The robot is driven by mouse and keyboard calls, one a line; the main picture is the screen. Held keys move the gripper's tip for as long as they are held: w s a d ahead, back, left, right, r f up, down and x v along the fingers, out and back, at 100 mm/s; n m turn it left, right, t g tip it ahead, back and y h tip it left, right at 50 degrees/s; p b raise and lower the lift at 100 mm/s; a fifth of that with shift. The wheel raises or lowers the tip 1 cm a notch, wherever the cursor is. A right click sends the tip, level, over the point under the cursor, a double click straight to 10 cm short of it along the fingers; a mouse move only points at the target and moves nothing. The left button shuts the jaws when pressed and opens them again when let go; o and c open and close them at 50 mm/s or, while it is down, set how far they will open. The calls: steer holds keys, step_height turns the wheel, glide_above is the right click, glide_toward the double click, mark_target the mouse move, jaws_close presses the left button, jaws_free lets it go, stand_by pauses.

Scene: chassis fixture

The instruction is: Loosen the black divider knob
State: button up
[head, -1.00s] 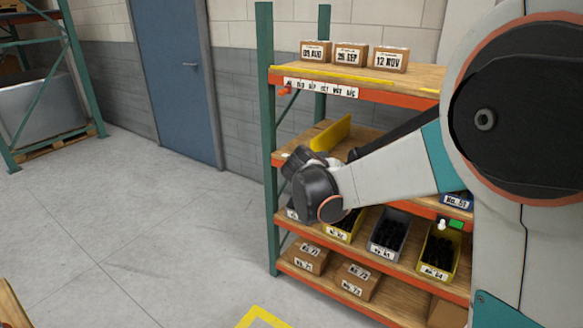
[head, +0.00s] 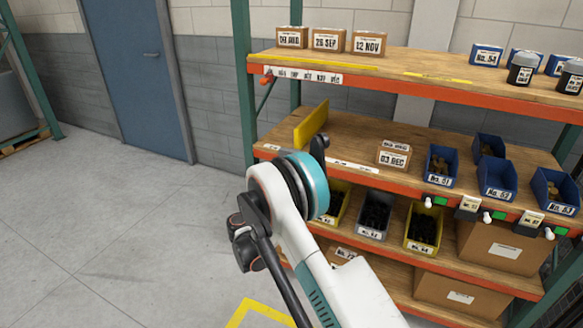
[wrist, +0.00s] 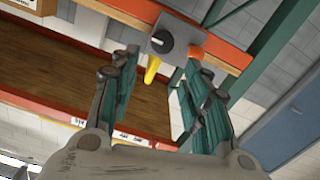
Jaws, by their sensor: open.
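In the wrist view a round black knob (wrist: 162,42) sits on a grey block (wrist: 178,30) at the orange shelf beam. A yellow piece (wrist: 152,68) stands out just below it. My gripper (wrist: 160,60) is open, its teal-padded fingers on either side of the yellow piece, with the knob ahead near the line of the tips. I see no contact with the knob. In the head view the yellow divider (head: 311,124) stands at the left end of the middle shelf. My gripper's dark tip (head: 319,146) shows beside it; my wrist hides the rest. The knob does not show there.
The green rack post (head: 243,80) stands left of the divider. A small carton (head: 394,155) and blue bins (head: 441,165) stand farther right on the middle shelf. The floor at left is clear.

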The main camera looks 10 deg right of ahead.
steer(key=b+x, duration=0.2)
steer(key=x, duration=0.4)
steer(key=b+x, duration=0.2)
steer(key=x, duration=0.5)
steer(key=shift+w+d+f, duration=0.1)
steer(key=shift+w+f, duration=0.1)
steer(key=shift+w, duration=0.15)
steer(key=shift+c, duration=0.6)
steer(key=c, duration=0.7)
